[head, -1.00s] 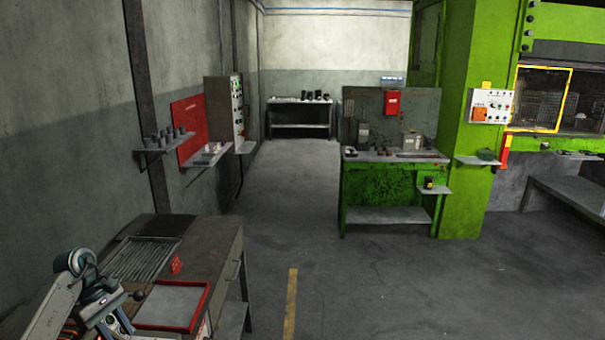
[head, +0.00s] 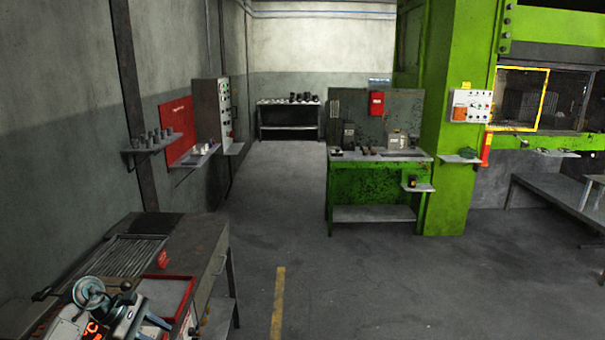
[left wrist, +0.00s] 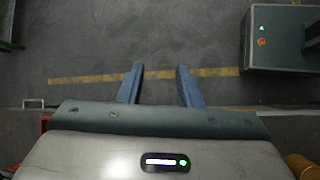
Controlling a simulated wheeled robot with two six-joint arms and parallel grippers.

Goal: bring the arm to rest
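In the left wrist view my left gripper (left wrist: 160,84) shows two blue-grey fingers spread wide apart with nothing between them. Bare floor lies behind the fingers, and the bench edge (left wrist: 235,110) crosses below them. In the head view my left arm is hard to separate from the equipment at the bottom left, so I cannot tell exactly where the fingers are there. My right arm and gripper are in neither view.
A bench (head: 190,240) stands at the lower left with a red-rimmed tray (head: 190,290) and a handwheel (head: 88,292). A green workbench (head: 370,190) stands ahead, beside the green press (head: 455,120). The floor (head: 300,200) between is clear, with a yellow line (head: 278,303).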

